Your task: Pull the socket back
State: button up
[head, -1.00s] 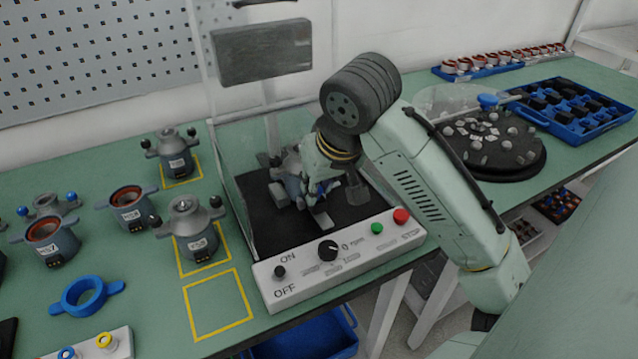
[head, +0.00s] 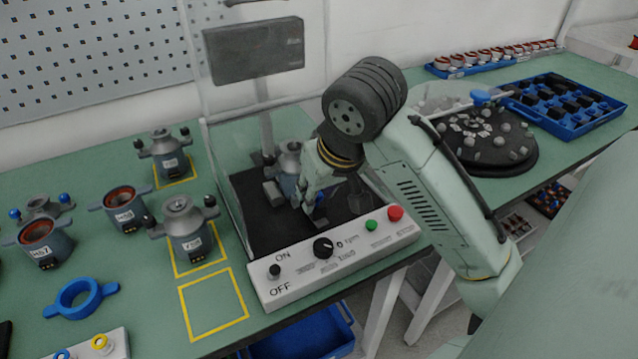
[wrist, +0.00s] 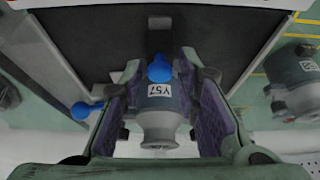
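A grey-blue motor housing marked Y57 (wrist: 160,100) stands on the tester's dark bed. In the head view the same housing (head: 288,162) is partly hidden behind my gripper. My gripper (head: 312,198) is low over the bed. In the wrist view its two purple-padded fingers (wrist: 163,75) lie on either side of the housing; I cannot tell whether they press on it. Blue knobs show between the fingers and outside the left finger. A grey block (wrist: 160,22) lies beyond the housing and may be the socket; its join to the housing is unclear.
The tester's white control panel (head: 335,255) runs along the front. A clear guard and a grey screen (head: 253,50) stand behind. More housings (head: 188,230) and a blue ring (head: 82,298) are at left. A round dark turntable (head: 480,150) and blue tray (head: 565,105) are at right.

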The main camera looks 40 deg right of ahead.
jog(key=p+v, duration=0.5)
jog(key=v, duration=0.1)
dwell(0.5)
jog(key=shift+s, duration=0.1)
dwell(0.4)
